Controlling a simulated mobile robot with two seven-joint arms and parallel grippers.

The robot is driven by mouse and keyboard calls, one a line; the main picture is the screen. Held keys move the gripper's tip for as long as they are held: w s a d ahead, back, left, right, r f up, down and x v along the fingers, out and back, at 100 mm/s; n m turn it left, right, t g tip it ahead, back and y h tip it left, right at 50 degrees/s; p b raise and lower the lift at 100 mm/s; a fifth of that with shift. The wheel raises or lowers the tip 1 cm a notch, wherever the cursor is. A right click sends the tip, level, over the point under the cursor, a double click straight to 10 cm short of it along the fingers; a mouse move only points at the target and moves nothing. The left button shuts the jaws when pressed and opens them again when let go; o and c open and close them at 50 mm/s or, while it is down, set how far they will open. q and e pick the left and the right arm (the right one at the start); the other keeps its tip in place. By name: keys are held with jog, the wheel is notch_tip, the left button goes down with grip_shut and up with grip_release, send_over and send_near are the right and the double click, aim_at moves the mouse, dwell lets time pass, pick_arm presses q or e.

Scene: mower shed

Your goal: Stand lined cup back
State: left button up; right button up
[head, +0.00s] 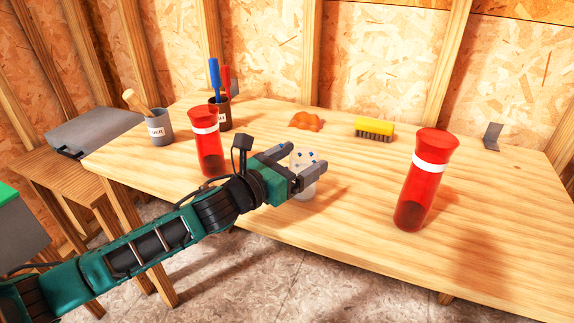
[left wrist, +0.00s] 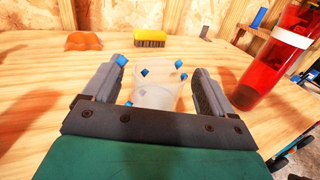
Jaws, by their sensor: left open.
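A clear, whitish cup with small blue marks (head: 304,176) stands upright near the front edge of the wooden table. In the left wrist view the cup (left wrist: 158,92) sits between the fingers of my left gripper (left wrist: 155,90). In the head view my left gripper (head: 290,168) reaches it from the left, its fingers on either side of the cup. The gripper is open, and a gap shows beside the cup in the left wrist view. The lower part of the cup is partly hidden by the gripper. My right gripper is not in view.
A red bottle (head: 424,185) stands to the right and another (head: 208,145) to the left. Behind are an orange lump (head: 306,121), a yellow brush (head: 374,128), a dark tool cup (head: 222,113) and a grey cup (head: 159,128).

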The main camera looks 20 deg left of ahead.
pick_arm(q)
jog(key=shift+s+a+r, duration=0.1)
jog(key=shift+s+a, duration=0.05)
jog(key=shift+s, duration=0.1)
jog(key=v, duration=1.1)
jog(key=shift+s+b, duration=0.2)
jog(key=shift+b, duration=0.1)
jog(key=shift+r, duration=0.1)
